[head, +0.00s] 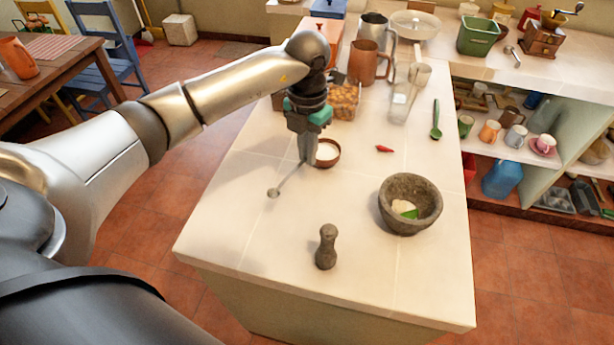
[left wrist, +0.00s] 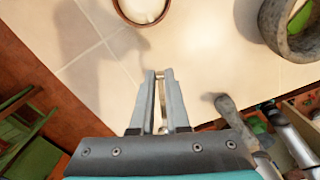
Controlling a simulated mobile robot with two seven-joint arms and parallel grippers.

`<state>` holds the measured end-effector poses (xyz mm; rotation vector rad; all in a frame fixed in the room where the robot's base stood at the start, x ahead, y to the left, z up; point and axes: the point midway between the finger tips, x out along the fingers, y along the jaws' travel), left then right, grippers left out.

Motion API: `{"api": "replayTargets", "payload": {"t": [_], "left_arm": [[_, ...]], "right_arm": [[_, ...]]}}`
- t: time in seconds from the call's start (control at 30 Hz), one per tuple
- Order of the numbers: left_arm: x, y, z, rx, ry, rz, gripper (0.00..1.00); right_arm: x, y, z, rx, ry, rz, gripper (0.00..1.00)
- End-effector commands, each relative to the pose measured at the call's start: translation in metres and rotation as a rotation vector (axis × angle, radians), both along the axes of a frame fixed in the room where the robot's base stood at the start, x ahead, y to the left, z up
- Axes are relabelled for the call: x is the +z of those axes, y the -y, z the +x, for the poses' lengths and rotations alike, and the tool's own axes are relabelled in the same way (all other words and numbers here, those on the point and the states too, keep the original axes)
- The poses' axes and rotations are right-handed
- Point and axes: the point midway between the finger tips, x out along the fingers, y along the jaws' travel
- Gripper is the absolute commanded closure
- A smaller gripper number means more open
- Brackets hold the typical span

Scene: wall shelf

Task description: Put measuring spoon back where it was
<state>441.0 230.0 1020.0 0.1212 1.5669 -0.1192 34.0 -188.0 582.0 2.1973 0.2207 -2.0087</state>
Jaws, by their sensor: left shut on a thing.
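The measuring spoon (head: 290,178) is a thin grey metal spoon with a small round bowl. My left gripper (head: 307,158) is shut on its handle and holds it over the white counter, bowl end down and to the left. I cannot tell whether the spoon's bowl touches the counter. In the left wrist view the left gripper's fingers (left wrist: 161,73) are close together with a thin strip of the handle between them. A small brown bowl of white powder (head: 329,165) stands just right of the gripper; it also shows in the left wrist view (left wrist: 143,20). My right gripper is out of view.
A stone mortar (head: 428,220) stands to the right, and an upright pestle (head: 327,247) near the front. A red chili (head: 384,149) and green spoon (head: 436,120) lie farther back. Jugs (head: 366,62) crowd the back. The counter's front left is clear.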

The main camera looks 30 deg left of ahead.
Motion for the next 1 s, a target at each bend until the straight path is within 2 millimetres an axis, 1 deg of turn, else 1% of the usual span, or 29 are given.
{"api": "replayTargets", "payload": {"t": [0.03,0.1,0.2,0.37,0.6,0.67,0.87,1.0], "left_arm": [[-0.013,0.0,-0.001,0.001,-0.004,-0.001,1.0],[-0.025,0.001,-0.001,0.0,-0.002,-0.002,1.0],[-0.036,0.001,0.0,0.0,0.0,-0.002,1.0],[-0.045,0.0,0.0,0.0,-0.001,-0.001,1.0],[-0.079,0.0,0.0,0.001,-0.001,-0.002,1.0],[-0.082,0.0,0.0,0.0,0.001,-0.001,1.0],[-0.081,0.0,0.001,-0.001,0.002,-0.001,1.0],[-0.086,0.0,0.0,-0.001,0.001,-0.001,1.0]], "right_arm": [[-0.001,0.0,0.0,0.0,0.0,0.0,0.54],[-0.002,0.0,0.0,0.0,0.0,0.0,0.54],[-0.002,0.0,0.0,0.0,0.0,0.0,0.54],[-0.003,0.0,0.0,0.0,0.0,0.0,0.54],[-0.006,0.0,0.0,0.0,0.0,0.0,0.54],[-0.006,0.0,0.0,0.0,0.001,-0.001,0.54],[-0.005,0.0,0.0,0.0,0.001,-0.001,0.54],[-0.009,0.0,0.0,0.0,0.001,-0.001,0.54]]}}
